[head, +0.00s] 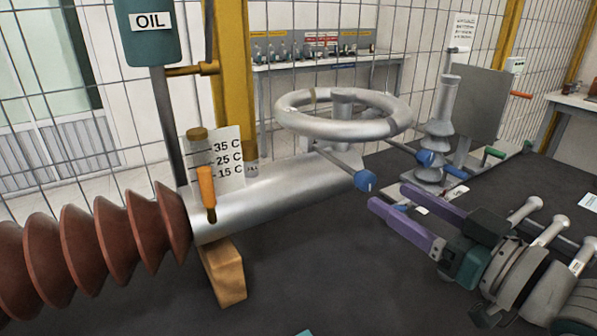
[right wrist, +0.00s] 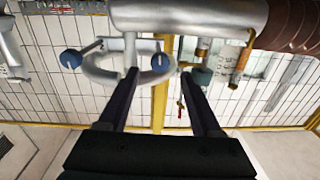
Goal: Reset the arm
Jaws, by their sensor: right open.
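My right gripper (head: 388,196) comes in from the right in the head view, its two purple fingers apart and pointing left, with nothing between them. In the right wrist view its dark fingers (right wrist: 160,78) are also spread and empty. Past the fingertips is the silver transformer tube (head: 285,192) with a ring-shaped top (head: 292,117). A blue-ended rod (head: 364,181) sticks out just left of the fingertips; contact is not visible. A brown ribbed insulator (head: 83,250) joins the tube at the left. My left gripper is not in view.
A wooden block (head: 223,275) stands under the tube. An oil gauge (head: 151,32) and a temperature card (head: 223,160) stand behind it. Another silver insulator (head: 437,135) stands at the back right. Dark tabletop (head: 345,275) is clear in front of the tube.

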